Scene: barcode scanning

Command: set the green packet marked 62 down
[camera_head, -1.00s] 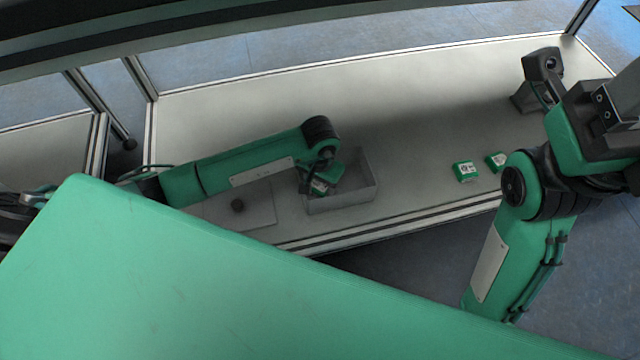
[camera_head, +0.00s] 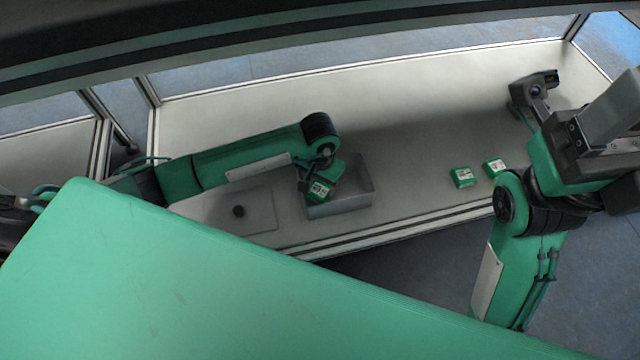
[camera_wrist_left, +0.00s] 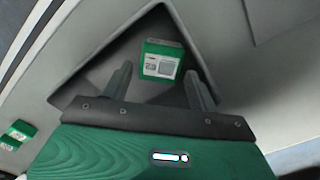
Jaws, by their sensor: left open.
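A green packet with a white label (camera_head: 319,192) shows at the grey bin (camera_head: 346,206), below my left gripper (camera_head: 320,174); its number is too small to read. In the left wrist view the packet (camera_wrist_left: 162,62) lies in the bin, label facing up. My left gripper's fingers (camera_wrist_left: 158,70) are spread, one on each side of the packet, with gaps visible. The gripper is over the bin. My right arm (camera_head: 555,185) is at the right; its fingers cannot be made out.
Two more green packets lie on the table right of the bin, one nearer (camera_head: 462,177) and one further right (camera_head: 494,167). A dark device with a round lens (camera_head: 535,90) is beside my right arm. The table's middle is clear.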

